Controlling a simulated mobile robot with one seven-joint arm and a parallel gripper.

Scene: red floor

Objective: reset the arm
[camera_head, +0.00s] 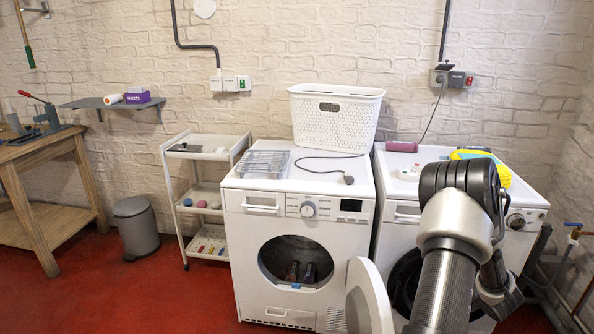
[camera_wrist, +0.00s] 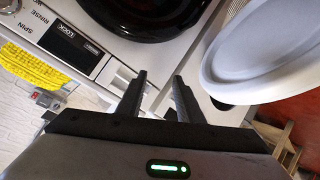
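My arm (camera_head: 446,270) is bent in front of the right washing machine (camera_head: 405,212) in the head view. My gripper (camera_wrist: 160,88) shows in the wrist view with its two dark fingers apart and nothing between them. The fingers point toward the front of a white machine, near its control panel (camera_wrist: 75,45) and dark round door (camera_wrist: 150,10). A white oval door (camera_wrist: 255,50) is to the right of the fingers. In the head view I cannot make out the fingers clearly; the arm covers part of the right machine.
The left machine (camera_head: 262,225) has its door (camera_head: 367,300) swung open toward my arm, with dark items inside. A white basket (camera_head: 335,122) and a wire rack (camera_head: 263,164) stand on top. A yellow item (camera_head: 500,168) lies on the right machine. Red floor (camera_head: 130,290) is clear at left.

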